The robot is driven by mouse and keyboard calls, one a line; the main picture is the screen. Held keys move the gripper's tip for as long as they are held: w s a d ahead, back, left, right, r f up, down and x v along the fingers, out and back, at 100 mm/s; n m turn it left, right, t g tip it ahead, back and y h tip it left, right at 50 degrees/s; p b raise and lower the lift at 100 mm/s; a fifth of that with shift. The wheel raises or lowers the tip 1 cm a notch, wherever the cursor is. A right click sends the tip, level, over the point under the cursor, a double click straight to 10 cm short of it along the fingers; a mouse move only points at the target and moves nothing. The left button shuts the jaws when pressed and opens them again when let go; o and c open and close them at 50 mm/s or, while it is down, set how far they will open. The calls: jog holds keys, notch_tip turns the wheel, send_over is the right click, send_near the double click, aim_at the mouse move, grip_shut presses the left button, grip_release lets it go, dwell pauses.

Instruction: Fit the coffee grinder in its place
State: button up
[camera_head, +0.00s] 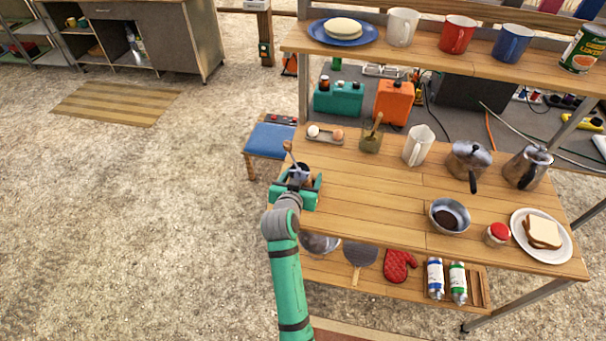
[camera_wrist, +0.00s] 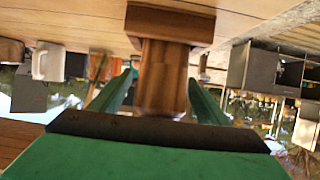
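The coffee grinder (camera_head: 300,171) is at the left end of the wooden counter, with its crank pointing up and a metal top; my gripper hides most of its body. In the wrist view its wooden body (camera_wrist: 162,80) is between my two green fingers, which appear to touch its sides. The wider wooden block of the grinder is at the top of that view, against the planks. My gripper (camera_head: 297,184) is shut on the grinder. I cannot tell whether the grinder rests on the counter (camera_head: 365,205) or is just above it. No marked place for it is distinguishable.
Behind are an egg tray (camera_head: 325,134), a jar with a utensil (camera_head: 371,136) and a white pitcher (camera_head: 419,146). The counter between grinder and saucepan is clear. A shelf overhangs the back.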

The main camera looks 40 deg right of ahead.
jog(key=v, duration=1)
jog(key=shift+s+a+r, duration=0.15)
jog(key=shift+s+a, duration=0.1)
jog(key=shift+a, duration=0.05)
jog(key=shift+w, duration=0.15)
jog(key=s+a+f+n+t+y, duration=0.2)
jog(key=s+a+f+n+y, duration=0.15)
jog(key=s+a+f, duration=0.45)
jog(key=s+a+f+n+t+y, duration=0.3)
jog(key=s+a+f+n, duration=0.1)
jog(key=a, duration=0.8)
jog(key=s+a+r+n+t+y, duration=0.1)
jog(key=s+a+r+y, duration=0.1)
jog(key=s, duration=0.7)
jog(key=s+a+r+n+y, duration=0.1)
jog(key=s+a+r, duration=0.3)
jog(key=s+a, duration=0.3)
jog(key=s, duration=0.3)
jog(key=shift+a+t+y, duration=0.2)
jog(key=shift+t+y, duration=0.15)
jog(key=shift+t, duration=0.05)
jog(key=shift+s+n, duration=0.15)
jog(key=shift+n, duration=0.1)
